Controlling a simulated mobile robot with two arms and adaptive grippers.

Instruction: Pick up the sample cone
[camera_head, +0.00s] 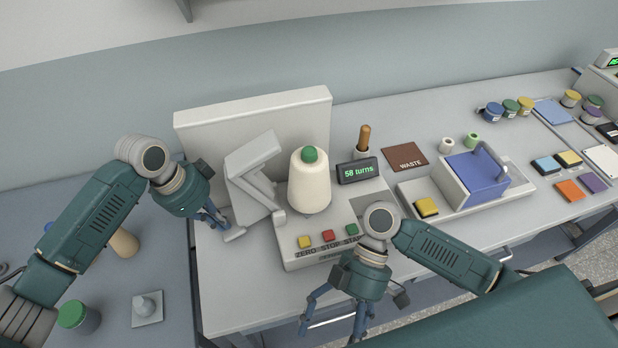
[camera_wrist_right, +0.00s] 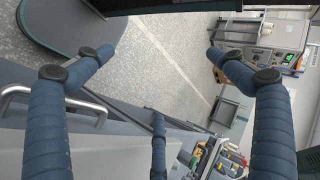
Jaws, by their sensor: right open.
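A cream yarn cone (camera_head: 309,188) with a green top stands upright on the grey winding machine (camera_head: 292,263); it looks like the sample cone. My left gripper (camera_head: 222,222) is to the left of the cone, at the left edge of the machine's table and apart from the cone. Its blue fingers look close together, and I cannot tell whether they are open or shut. My right gripper (camera_head: 331,322) is open and empty, in front of the machine by the table's front edge. In the right wrist view its fingers (camera_wrist_right: 160,85) are wide apart with only floor and furniture beyond.
A grey angled bracket (camera_head: 254,175) and upright panel stand beside the cone. A display reading "58 turns" (camera_head: 358,171) and a wooden-handled tool (camera_head: 363,139) are to its right. A blue-topped tray device (camera_head: 476,175) stands further right. A green-lidded jar (camera_head: 78,317) is at lower left.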

